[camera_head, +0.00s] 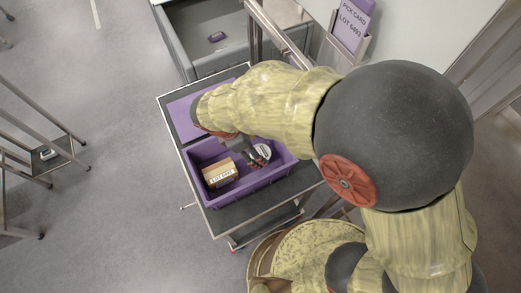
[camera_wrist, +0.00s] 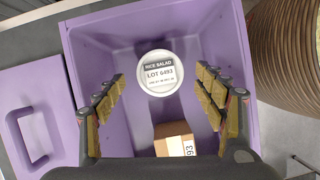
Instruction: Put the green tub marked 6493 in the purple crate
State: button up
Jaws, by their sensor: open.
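The tub (camera_wrist: 160,72), with a round white lid printed RICE SALAD LOT 6493, is inside the purple crate (camera_wrist: 225,30), near one wall. Its sides hardly show, so I cannot see their colour. In the head view the lid (camera_head: 263,150) shows beside my gripper (camera_head: 254,158), inside the crate (camera_head: 262,184). My gripper (camera_wrist: 160,75) is open over the crate, with its fingers on either side of the tub in the picture and gaps between them and the lid. I cannot tell how far above the tub the fingertips are.
A cardboard box (camera_head: 219,172) lies in the crate; it also shows in the wrist view (camera_wrist: 174,140). A purple panel with a handle (camera_wrist: 38,130) lies beside the crate. A grey bin (camera_head: 195,60) stands behind, holding a small purple item (camera_head: 217,37). A pick card (camera_head: 353,25) reads LOT 6493.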

jog(key=p+v, duration=0.1)
jog(key=v, duration=0.6)
jog(key=shift+f, duration=0.1)
dwell(0.4)
